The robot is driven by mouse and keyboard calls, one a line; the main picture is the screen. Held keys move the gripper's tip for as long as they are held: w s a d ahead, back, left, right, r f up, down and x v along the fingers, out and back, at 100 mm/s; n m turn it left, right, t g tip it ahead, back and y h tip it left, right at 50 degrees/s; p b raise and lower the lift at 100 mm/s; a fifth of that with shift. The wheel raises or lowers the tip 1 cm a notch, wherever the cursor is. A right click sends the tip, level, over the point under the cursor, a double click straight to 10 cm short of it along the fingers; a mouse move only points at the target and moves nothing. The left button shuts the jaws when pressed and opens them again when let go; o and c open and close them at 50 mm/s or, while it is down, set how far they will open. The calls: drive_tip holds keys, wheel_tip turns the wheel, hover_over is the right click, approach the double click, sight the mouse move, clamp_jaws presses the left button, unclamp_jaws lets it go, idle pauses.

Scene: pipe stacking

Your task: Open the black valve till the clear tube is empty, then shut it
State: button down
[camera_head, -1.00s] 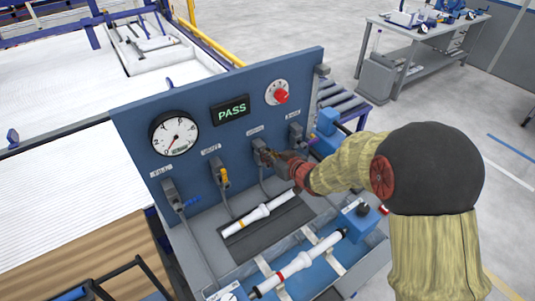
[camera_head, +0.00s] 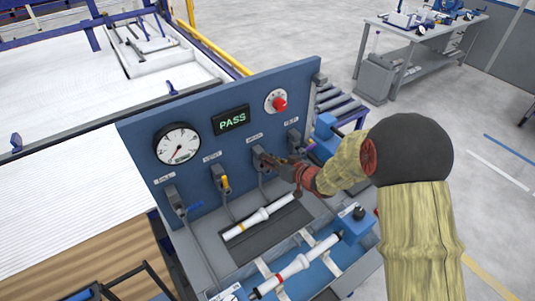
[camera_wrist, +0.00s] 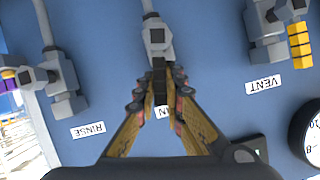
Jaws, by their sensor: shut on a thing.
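My gripper (camera_wrist: 160,100) is shut on the black handle (camera_wrist: 159,72) of the valve in the middle of the wrist view. The handle extends from a grey valve body (camera_wrist: 156,38), roughly in line with the pipe. The fingers partly cover its label. In the head view my gripper (camera_head: 287,163) reaches the same valve (camera_head: 262,157) on the blue panel, and its arm hides part of the handle. A white tube (camera_head: 258,218) lies on a dark mat below, and another (camera_head: 292,268) lies in a blue tray. No clear tube or liquid level can be made out.
The yellow-handled vent valve (camera_wrist: 268,30) and the purple-handled rinse valve (camera_wrist: 55,80) flank the black one.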

drive_tip(key=w+d+f+m+y+p, duration=0.2)
drive_tip(key=f+m+y+p, duration=0.3)
drive_tip(key=m, duration=0.6)
drive_tip(key=shift+w+d+f+m+g+y, duration=0.3)
drive_tip(key=shift+d+y, duration=0.4)
drive_tip(key=shift+d, duration=0.15)
drive_tip(key=shift+s, duration=0.1)
drive_tip(key=c, duration=2.1)
unclamp_jaws()
drive_tip(key=shift+o, duration=1.3)
drive_tip(key=v, duration=1.2)
